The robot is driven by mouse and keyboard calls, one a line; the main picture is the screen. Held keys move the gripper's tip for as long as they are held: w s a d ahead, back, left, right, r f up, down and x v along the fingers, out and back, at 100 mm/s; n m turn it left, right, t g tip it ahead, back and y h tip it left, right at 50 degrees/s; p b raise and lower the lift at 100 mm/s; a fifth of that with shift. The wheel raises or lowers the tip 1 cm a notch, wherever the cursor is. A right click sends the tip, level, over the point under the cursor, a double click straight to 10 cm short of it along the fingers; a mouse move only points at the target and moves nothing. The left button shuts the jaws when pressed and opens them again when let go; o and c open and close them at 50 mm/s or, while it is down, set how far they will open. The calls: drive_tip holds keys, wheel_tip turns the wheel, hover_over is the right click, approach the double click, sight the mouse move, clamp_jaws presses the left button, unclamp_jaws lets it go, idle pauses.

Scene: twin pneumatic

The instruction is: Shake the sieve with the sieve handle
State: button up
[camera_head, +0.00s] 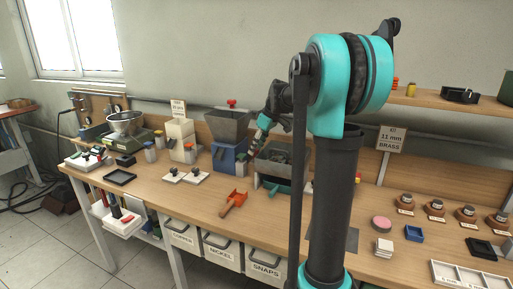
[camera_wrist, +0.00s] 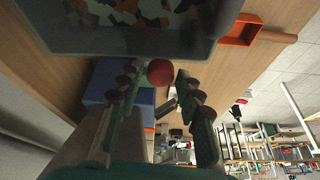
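The sieve (camera_head: 268,167) is a dark, open box on the bench, right of the blue hopper machine. In the wrist view the sieve's wall (camera_wrist: 120,45) crosses the top, with mottled contents inside. A round red knob (camera_wrist: 160,73), which looks like the sieve handle, shows beside that wall. My gripper (camera_wrist: 162,74) is open, with one finger on each side of the knob; I cannot tell whether either touches it. In the head view my gripper (camera_head: 256,146) is at the sieve's left side, and the knob is hard to make out there.
The blue machine (camera_head: 228,158) with a grey hopper stands close left of my gripper. An orange scoop (camera_head: 233,203) lies in front. A green tray (camera_head: 280,188) sits under the sieve. White cards lie left; small pots and trays stand right. The bench front between has free room.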

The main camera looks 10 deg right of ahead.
clamp_jaws()
drive_tip(key=s+a, duration=0.2)
drive_tip(key=s, duration=0.1)
drive_tip(key=s+a, duration=0.1)
drive_tip(key=s, duration=0.1)
drive_tip(key=shift+a, duration=0.15)
drive_tip(key=shift+o, duration=2)
unclamp_jaws()
drive_tip(key=shift+w, duration=0.1)
drive_tip(key=v, duration=1.2)
drive_tip(key=shift+c, duration=0.3)
